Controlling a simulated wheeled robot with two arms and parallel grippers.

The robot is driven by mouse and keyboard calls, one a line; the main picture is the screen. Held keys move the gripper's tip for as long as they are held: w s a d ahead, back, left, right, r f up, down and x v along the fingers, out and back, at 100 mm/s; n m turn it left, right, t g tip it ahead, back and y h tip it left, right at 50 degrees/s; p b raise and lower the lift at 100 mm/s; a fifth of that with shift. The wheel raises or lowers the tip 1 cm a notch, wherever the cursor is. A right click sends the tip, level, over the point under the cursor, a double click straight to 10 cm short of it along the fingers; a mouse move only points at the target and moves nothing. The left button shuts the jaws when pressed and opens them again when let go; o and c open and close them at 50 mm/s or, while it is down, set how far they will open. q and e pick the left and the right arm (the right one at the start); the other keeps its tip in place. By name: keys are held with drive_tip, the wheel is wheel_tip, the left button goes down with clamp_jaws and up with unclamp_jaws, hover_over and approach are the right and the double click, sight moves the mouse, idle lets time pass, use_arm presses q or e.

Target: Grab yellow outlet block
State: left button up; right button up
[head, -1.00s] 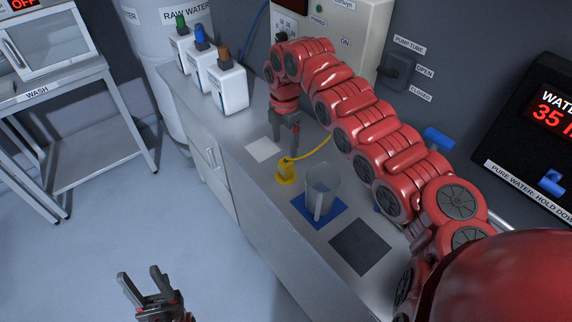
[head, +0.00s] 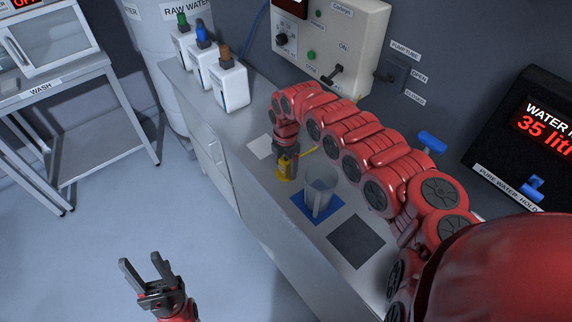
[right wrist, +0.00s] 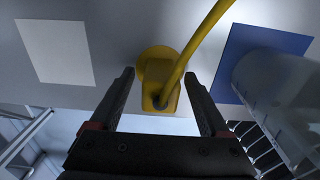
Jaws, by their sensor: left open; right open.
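The yellow outlet block (head: 284,171) stands on the grey counter, with a yellow hose (right wrist: 200,42) coming out of it. In the right wrist view the block (right wrist: 158,82) lies between the two open fingers of my right gripper (right wrist: 160,92), with a gap on each side. In the head view my right gripper (head: 287,158) is down at the block and partly covers it. My left gripper (head: 148,268) is open and empty, over the floor away from the counter.
A clear jug (head: 320,190) stands on a blue mat (head: 300,205) close to the block. A white square (head: 260,147) and a dark square (head: 357,241) lie on the counter. Several capped bottles (head: 231,88) stand at the back left. A control panel (head: 350,40) is on the wall.

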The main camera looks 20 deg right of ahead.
clamp_jaws()
drive_tip(key=shift+r, duration=0.1)
idle(0.3)
